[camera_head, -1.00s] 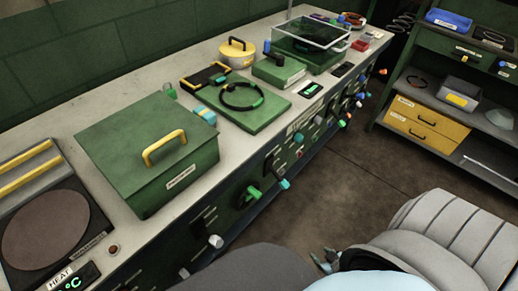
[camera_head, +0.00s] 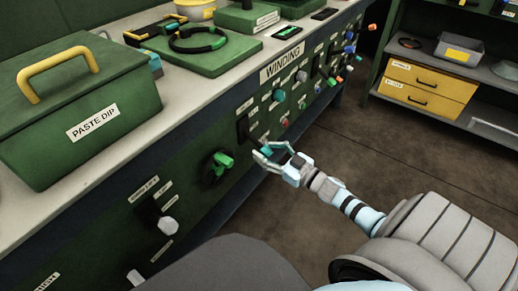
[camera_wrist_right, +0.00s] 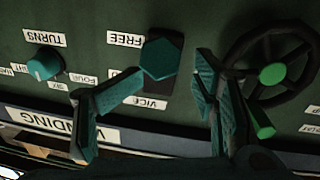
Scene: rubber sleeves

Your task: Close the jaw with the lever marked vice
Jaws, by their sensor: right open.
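The vice lever has a teal hexagonal knob (camera_wrist_right: 161,58) on a dark slot plate in the green panel. In the right wrist view, which shows the panel upside down, a VICE label (camera_wrist_right: 150,104) and a FREE label (camera_wrist_right: 125,40) sit beside this plate. My right gripper (camera_wrist_right: 170,90) is open, with one finger on each side of the knob's line; I cannot tell whether either touches it. In the head view the right gripper (camera_head: 272,156) is at the panel front, partly hiding the knob. The jaw is not identifiable. My left gripper is out of view.
A black handwheel with a green handle (camera_head: 218,165) is close beside the lever, and also shows in the wrist view (camera_wrist_right: 272,74). A teal TURNS knob (camera_wrist_right: 45,63) is on the other side. The paste dip box (camera_head: 90,110) stands on the bench. The floor (camera_head: 340,140) is clear.

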